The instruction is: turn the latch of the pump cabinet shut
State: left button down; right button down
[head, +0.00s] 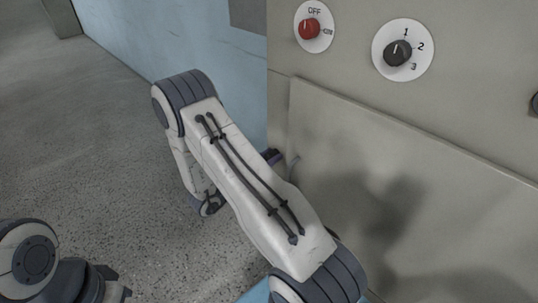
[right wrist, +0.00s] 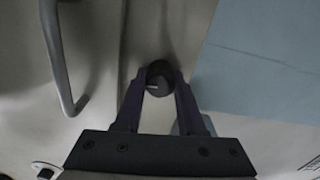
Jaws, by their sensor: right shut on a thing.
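The pump cabinet (head: 400,90) is a beige box filling the right of the head view, with a raised door panel (head: 340,140) on its front. In the right wrist view, a dark round latch knob (right wrist: 159,88) with a short pale mark sits between the two fingers of my right gripper (right wrist: 159,76). The gripper is shut on it, with a finger on each side. The pale mark lies nearly level in that view. In the head view, the gripper tip shows at the cabinet's left edge, and my forearm hides the latch. Part of my left arm shows at the lower left; its jaw state is unclear.
A grey bar handle (right wrist: 62,60) stands beside the latch in the right wrist view. A red OFF knob (head: 309,28) and a dark 1-2-3 dial (head: 398,52) are above the door panel. A light blue wall (head: 150,35) stands behind; grey floor at left is clear.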

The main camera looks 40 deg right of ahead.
jog(key=n+p, duration=0.3)
jog(key=shift+r, duration=0.2)
jog(key=n+p, duration=0.3)
jog(key=n, duration=0.2)
jog(key=shift+f, duration=0.1)
jog(key=n+p, duration=0.2)
jog(key=n, duration=0.2)
jog(key=shift+w+f, duration=0.1)
jog(key=shift+f+n+p, duration=0.1)
jog(key=shift+n+p, duration=0.55)
jog(key=shift+n, duration=1.85)
jog(key=c, duration=0.5)
grip_release()
